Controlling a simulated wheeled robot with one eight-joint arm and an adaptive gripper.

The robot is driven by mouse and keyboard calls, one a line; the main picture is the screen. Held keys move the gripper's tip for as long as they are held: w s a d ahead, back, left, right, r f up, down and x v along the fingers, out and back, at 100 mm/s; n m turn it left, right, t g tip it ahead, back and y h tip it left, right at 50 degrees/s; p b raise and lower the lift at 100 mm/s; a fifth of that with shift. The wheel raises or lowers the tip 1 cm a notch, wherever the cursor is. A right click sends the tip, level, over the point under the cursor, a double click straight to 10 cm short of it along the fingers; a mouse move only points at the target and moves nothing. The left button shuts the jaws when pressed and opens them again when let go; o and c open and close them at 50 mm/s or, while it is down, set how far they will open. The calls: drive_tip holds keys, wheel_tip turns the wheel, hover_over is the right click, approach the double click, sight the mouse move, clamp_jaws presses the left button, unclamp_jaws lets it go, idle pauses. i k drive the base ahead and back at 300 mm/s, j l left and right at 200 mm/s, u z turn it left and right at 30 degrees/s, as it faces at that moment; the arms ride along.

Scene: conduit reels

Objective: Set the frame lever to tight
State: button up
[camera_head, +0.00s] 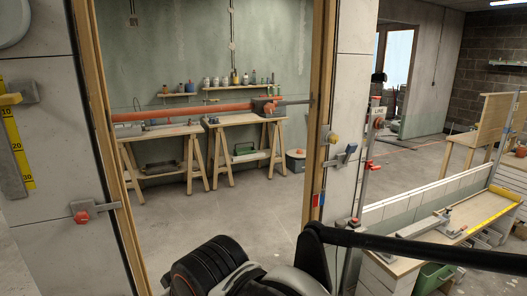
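A wooden door frame (323,90) stands in front of me around an opening in a pale panel wall. On its right side a grey clamp-like fitting (340,157) sticks out, with a yellowish round knob (332,137) above it. On its left side a grey block with a red knob (82,215) sits low on the panel. I cannot tell which of these is the frame lever, nor read a tight mark. My arm's black and grey links cross the bottom of the view, apart from these fittings in the picture. The fingertips of my gripper do not show.
The floor (240,222) in the opening is clear. A workbench (480,225) stands at right. A red-handled bar clamp (367,170) stands upright beside the frame.

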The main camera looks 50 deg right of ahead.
sight(351, 148)
drive_tip(key=z, duration=2.2)
